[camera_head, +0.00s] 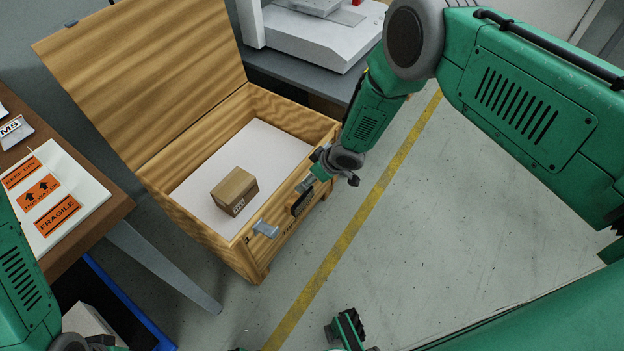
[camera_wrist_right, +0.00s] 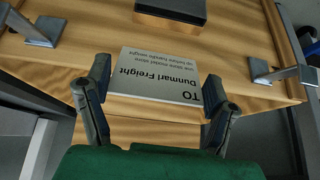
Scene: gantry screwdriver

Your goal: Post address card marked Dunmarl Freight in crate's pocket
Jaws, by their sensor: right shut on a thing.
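The wooden crate (camera_head: 291,113) stands open on the floor, its lid (camera_head: 150,75) tilted back. My right gripper (camera_head: 305,186) is at the crate's front wall, between me and its opening. In the right wrist view, my right gripper (camera_wrist_right: 158,80) is shut on the address card (camera_wrist_right: 155,75), a pale card reading "TO Dunmarl Freight" upside down. The card lies close over the wood. Beyond it is a dark fitting (camera_wrist_right: 172,10) on the crate; I cannot tell whether this is the pocket. Only part of my left wrist (camera_head: 75,343) shows at the bottom left; its fingertips are not clear.
A cardboard box (camera_head: 235,190) sits inside the crate. Metal latches flank the card, one left (camera_wrist_right: 42,32) and one right (camera_wrist_right: 275,75). A brown table (camera_head: 115,207) at left bears a sheet of orange labels (camera_head: 60,190). The floor at right is clear.

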